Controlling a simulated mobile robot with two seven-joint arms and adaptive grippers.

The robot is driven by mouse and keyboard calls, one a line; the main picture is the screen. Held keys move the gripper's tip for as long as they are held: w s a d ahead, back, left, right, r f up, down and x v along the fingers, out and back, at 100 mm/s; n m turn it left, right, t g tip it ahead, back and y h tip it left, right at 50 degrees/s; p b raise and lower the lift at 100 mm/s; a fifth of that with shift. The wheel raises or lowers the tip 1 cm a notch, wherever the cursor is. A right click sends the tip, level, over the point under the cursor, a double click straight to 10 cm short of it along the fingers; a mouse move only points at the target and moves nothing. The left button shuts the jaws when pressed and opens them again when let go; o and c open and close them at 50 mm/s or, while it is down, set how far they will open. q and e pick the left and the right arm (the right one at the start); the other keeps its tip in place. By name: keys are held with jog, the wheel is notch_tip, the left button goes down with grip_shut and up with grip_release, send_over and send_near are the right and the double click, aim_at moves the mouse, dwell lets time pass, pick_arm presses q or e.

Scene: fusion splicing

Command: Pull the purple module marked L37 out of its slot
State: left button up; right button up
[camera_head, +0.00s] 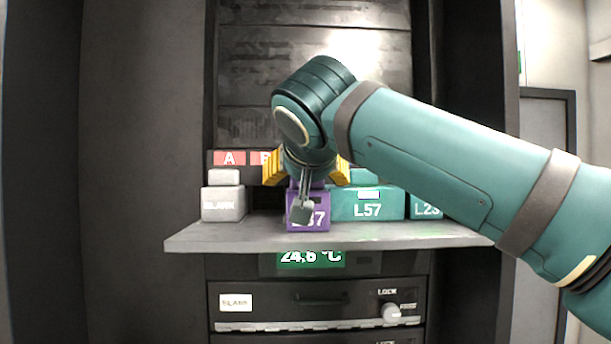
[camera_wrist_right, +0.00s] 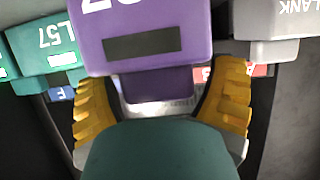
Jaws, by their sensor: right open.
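The purple module (camera_head: 318,222) stands on the grey shelf between a grey blank block and a teal L57 module. Its label is partly covered by a grey part of my arm, and only the end, which looks like 37, shows. My right gripper (camera_head: 307,171) is over the module's rear handle, its yellow fingers spread to either side. In the right wrist view the purple module (camera_wrist_right: 145,35) fills the top, and its narrower handle (camera_wrist_right: 158,85) sits between the open fingers with gaps on both sides. My left gripper is out of view.
The grey blank block (camera_head: 223,204) is close on the left; the teal L57 module (camera_head: 368,205) and another teal module (camera_head: 427,207) are on the right. The shelf's (camera_head: 225,238) front strip is clear. Red-labelled slots (camera_head: 229,158) lie behind. Dark cabinet walls flank the bay.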

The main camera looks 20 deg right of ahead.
dwell(0.3)
jog(key=v, duration=1.2)
dwell(0.3)
